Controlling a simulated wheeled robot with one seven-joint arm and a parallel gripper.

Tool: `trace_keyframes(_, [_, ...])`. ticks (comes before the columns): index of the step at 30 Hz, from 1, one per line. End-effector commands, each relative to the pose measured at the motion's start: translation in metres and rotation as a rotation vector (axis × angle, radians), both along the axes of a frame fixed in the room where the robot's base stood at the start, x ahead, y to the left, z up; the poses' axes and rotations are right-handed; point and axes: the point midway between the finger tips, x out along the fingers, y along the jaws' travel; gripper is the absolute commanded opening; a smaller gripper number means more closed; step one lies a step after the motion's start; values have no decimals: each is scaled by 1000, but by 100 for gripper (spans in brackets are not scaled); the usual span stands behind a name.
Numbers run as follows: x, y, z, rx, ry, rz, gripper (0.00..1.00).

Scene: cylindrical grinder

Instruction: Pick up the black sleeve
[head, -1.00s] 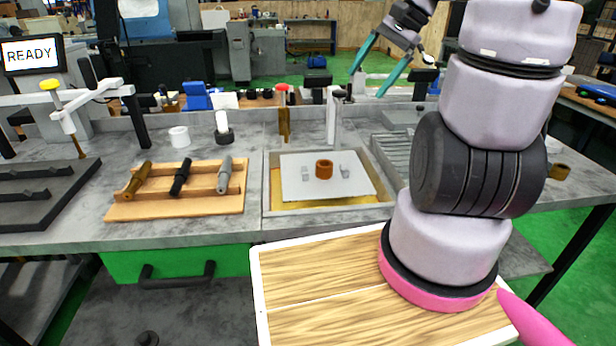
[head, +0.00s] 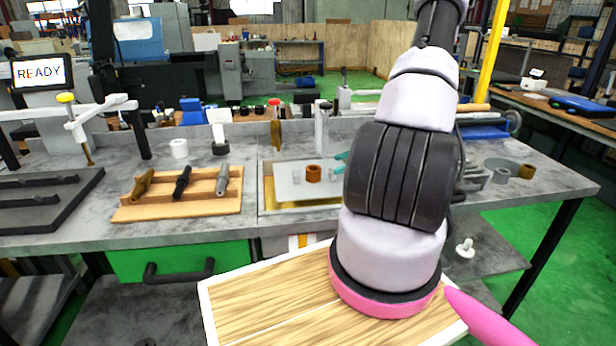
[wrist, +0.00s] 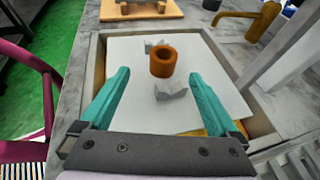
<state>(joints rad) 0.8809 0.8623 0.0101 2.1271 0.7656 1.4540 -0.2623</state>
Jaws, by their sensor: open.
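A short black ring (head: 221,149), which may be the black sleeve, stands on the bench with a white block or post just above or behind it; I cannot tell if they touch. A black handled piece (head: 182,180) lies on the wooden rack. My gripper (head: 340,163) is open and empty over the right side of the shallow tray. In the wrist view, its teal fingers (wrist: 163,76) point at an orange-brown ring (wrist: 162,62) standing on the white plate (wrist: 120,55). The ring lies beyond the fingertips, between their lines, and is not held.
Small grey V-shaped blocks (wrist: 171,91) flank the orange ring. The tray rim (head: 264,205) surrounds the plate. The wooden rack (head: 140,212) also holds a brown and a grey piece. A white ring (head: 179,149) stands behind it. A post (head: 321,128) rises behind the tray.

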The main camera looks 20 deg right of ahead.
Motion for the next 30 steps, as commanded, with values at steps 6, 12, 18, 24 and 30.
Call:
trace_keyframes(6, [17, 29, -13, 0, 2, 6, 96])
trace_keyframes(12, [25, 40, -19, -1, 1, 5, 96])
trace_keyframes(18, [43, 60, -31, 0, 1, 7, 96])
trace_keyframes(24, [52, 74, -38, -2, 0, 6, 96])
trace_keyframes(30, [52, 74, -38, -2, 0, 5, 96])
